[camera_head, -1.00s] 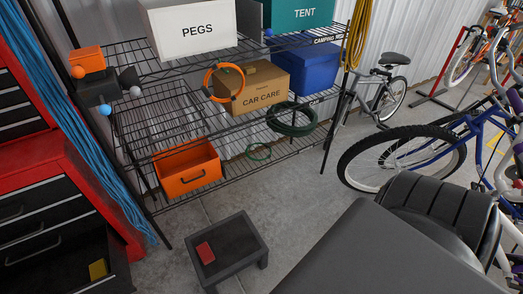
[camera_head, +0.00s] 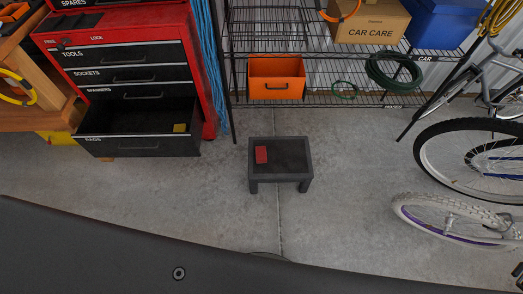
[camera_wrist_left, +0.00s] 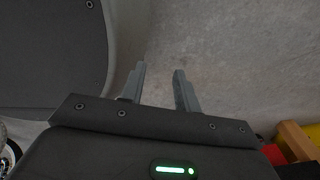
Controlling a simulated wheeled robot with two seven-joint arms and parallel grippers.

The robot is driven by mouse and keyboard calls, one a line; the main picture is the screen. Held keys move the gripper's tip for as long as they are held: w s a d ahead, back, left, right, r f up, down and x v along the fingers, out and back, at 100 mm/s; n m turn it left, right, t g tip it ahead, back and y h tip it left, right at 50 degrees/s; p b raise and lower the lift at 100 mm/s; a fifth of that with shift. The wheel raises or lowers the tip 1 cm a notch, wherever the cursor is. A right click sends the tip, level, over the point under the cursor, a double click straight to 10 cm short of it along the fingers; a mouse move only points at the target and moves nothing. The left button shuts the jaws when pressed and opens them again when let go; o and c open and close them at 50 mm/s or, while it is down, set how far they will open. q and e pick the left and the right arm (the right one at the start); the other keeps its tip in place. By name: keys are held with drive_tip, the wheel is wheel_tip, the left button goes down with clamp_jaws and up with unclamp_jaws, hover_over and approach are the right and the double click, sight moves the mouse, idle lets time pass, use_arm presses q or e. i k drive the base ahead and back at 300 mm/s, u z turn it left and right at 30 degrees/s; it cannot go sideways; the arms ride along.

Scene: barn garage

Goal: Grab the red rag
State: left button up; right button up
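The red rag (camera_head: 261,154) lies flat and folded on the left part of the top of a small black step stool (camera_head: 290,150). The stool stands on the concrete floor in front of the wire shelf. My left gripper (camera_wrist_left: 160,80) shows in the left wrist view, its two fingers apart with only bare floor between them. The rag is not in the left wrist view. Neither gripper shows in the head view, so my right gripper is out of sight.
A red tool chest (camera_head: 120,30) stands at the left with its bottom drawer (camera_head: 140,147) pulled out, a yellow rag (camera_head: 180,128) inside. An orange bin (camera_head: 276,80) sits on the low shelf. Bicycle wheels (camera_head: 470,155) stand at the right. The floor around the stool is clear.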

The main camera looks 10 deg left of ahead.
sight(260, 151)
drive_tip(key=u, duration=0.15)
drive_tip(key=i, duration=0.55)
drive_tip(key=u, duration=2.05)
